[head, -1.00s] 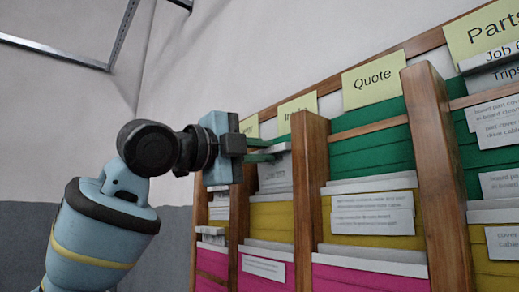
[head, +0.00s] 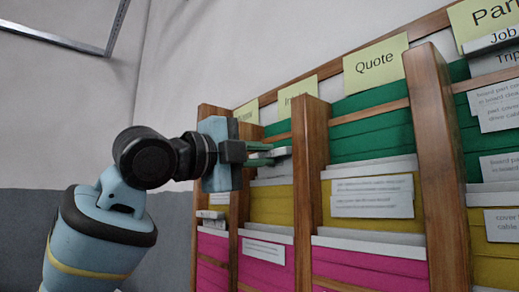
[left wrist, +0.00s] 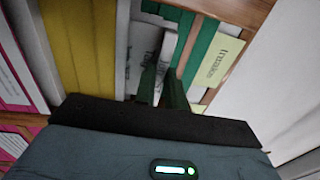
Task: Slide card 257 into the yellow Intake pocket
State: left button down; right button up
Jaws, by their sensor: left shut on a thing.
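My left gripper (head: 272,153) is shut on a pale card (head: 283,151), in front of the green pocket of a rack column. In the head view the card shows as a thin pale strip; its number is not readable. In the left wrist view the card (left wrist: 166,55) is between the green fingertips (left wrist: 162,88). The column's label (head: 297,92) is partly hidden in the head view; a label in the left wrist view (left wrist: 221,60) reads Intake. The yellow pocket (head: 270,211) is below the gripper, and it also shows in the left wrist view (left wrist: 82,50).
Wooden dividers (head: 310,170) stand out between the columns, close on both sides of the gripper. The Quote column (head: 376,62) is to the right. Pink pockets (head: 264,275) lie below the yellow ones. Open space lies left of the rack.

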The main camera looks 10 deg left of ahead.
pick_arm(q)
jog(key=shift+f, duration=0.4)
jog(key=c, duration=1.4)
grip_release()
jog(key=shift+s, duration=0.1)
jog(key=v, duration=0.7)
jog(key=shift+s+a+f, duration=0.1)
jog(key=shift+s+a, duration=0.1)
jog(key=shift+s, duration=0.05)
